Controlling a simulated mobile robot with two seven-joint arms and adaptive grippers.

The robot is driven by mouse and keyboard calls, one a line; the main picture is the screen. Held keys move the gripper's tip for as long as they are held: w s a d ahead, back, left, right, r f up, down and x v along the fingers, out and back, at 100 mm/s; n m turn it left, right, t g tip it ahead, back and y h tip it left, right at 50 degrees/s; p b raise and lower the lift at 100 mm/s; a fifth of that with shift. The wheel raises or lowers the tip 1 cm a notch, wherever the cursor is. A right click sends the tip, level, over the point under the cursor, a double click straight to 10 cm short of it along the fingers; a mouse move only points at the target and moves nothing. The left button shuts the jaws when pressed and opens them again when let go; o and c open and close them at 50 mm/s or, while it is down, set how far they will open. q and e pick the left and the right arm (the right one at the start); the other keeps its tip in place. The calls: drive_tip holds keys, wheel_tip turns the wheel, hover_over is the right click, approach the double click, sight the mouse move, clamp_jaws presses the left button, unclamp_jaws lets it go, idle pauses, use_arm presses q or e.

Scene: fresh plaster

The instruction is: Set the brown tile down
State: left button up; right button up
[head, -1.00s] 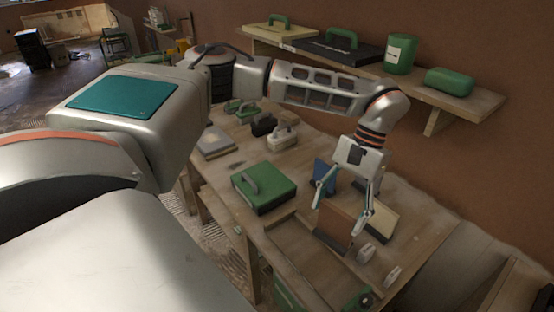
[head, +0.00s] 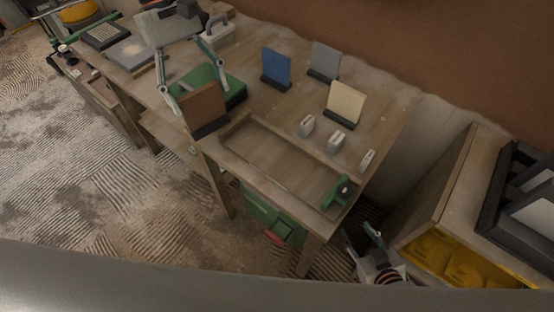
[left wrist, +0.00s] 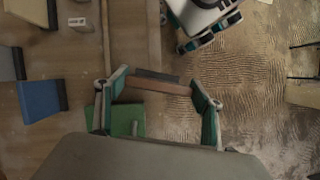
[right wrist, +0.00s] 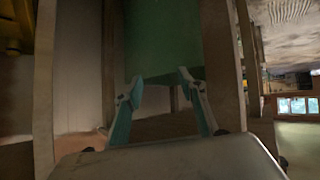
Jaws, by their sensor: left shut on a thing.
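The brown tile (head: 204,103) has a dark strip along its bottom edge. My left gripper (head: 199,90) is shut on it, one finger at each side edge. In the left wrist view the tile (left wrist: 158,86) is seen edge-on between the fingertips and overlaps the workbench's front edge. I cannot tell how high it is above the bench. Blue (head: 276,68), grey (head: 325,61) and cream (head: 346,101) tiles stand upright in dark bases on the workbench (head: 262,110). My right gripper (head: 361,236) is open and empty, low beyond the bench's near right corner.
A green case (head: 220,78) lies behind the brown tile. A shallow recessed tray (head: 275,160) lies to its right. Several small pale blocks (head: 336,142) and a green tool (head: 340,192) are near the right end. A cabinet with yellow contents (head: 455,260) stands at right.

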use_arm(q)
drive_tip(key=w+d+r+n+t+b, duration=0.3)
drive_tip(key=d+r+n+t, duration=0.6)
drive_tip(key=n, duration=1.2)
wheel_tip(320, 180, down, 16)
drive_tip(key=g+b, duration=0.1)
drive_tip(key=b, duration=0.1)
drive_tip(key=shift+s+d+f+g+y, duration=0.2)
drive_tip(key=shift+s+g+y, duration=0.1)
drive_tip(key=shift+s+g, duration=0.1)
drive_tip(key=o, duration=1.8)
drive_tip(key=shift+f, duration=0.1)
